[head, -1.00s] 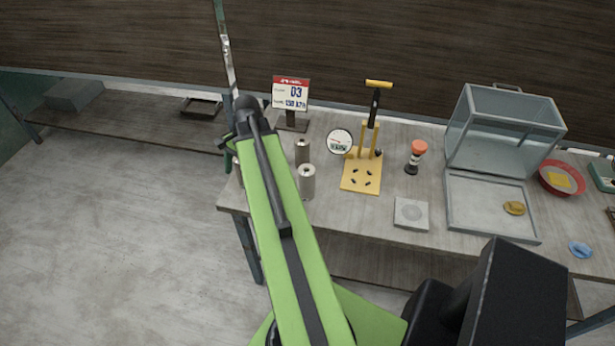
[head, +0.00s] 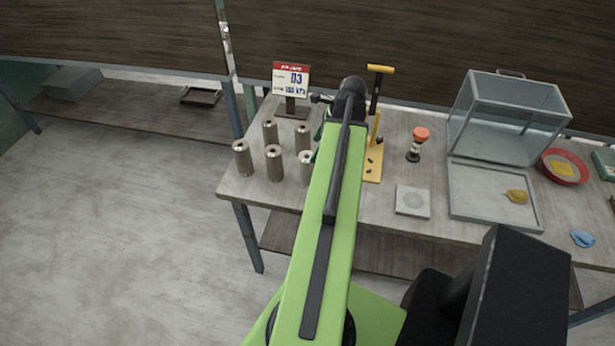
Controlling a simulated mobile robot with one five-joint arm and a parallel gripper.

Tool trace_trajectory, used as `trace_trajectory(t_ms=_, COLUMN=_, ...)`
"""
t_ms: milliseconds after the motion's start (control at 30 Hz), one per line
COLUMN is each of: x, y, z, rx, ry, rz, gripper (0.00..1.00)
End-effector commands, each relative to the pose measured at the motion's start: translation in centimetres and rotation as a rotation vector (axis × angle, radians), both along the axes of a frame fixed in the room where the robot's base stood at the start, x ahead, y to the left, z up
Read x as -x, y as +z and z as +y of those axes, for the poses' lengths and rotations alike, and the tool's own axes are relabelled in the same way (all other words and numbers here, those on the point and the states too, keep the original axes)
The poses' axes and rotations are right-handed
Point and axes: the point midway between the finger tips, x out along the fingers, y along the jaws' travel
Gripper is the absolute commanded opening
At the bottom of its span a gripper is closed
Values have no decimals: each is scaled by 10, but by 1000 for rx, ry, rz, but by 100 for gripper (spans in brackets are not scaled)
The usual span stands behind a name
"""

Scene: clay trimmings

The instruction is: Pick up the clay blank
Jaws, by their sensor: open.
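An ochre-brown lump (head: 516,196), the likeliest clay blank, lies inside a shallow grey tray (head: 470,219), towards its right side. The lump is small in the head view, and I cannot be sure that it is the blank. My green arm reaches up the middle of the picture over the bench. Its dark far joint is in front of the yellow press. My gripper's jaws are hidden behind the arm. The arm's far end is well to the left of the lump and apart from it.
Several metal cylinders (head: 241,158) stand at the bench's left, close to my arm. A sign (head: 291,80), a yellow press (head: 374,165), an orange-topped item (head: 421,134), a grey plate (head: 411,213), a clear box (head: 490,120), a red bowl (head: 583,176) and a blue item (head: 583,239) share the bench.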

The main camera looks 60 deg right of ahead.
Motion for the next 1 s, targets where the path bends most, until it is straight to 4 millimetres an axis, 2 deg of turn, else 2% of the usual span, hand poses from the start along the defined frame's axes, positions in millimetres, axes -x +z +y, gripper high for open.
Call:
trace_trajectory(t_ms=33, x=-4, y=-23, z=2, rx=0, ry=1, rz=0, gripper=79)
trace_trajectory(t_ms=233, x=-19, y=-60, z=9, rx=1, ry=1, rz=-1, gripper=79)
trace_trajectory(t_ms=467, x=-23, y=-62, z=11, rx=1, ry=0, rz=0, gripper=79)
trace_trajectory(t_ms=800, x=-38, y=-110, z=21, rx=0, ry=1, rz=0, gripper=79)
trace_trajectory(t_ms=1000, x=-40, y=-107, z=22, rx=1, ry=0, rz=0, gripper=79)
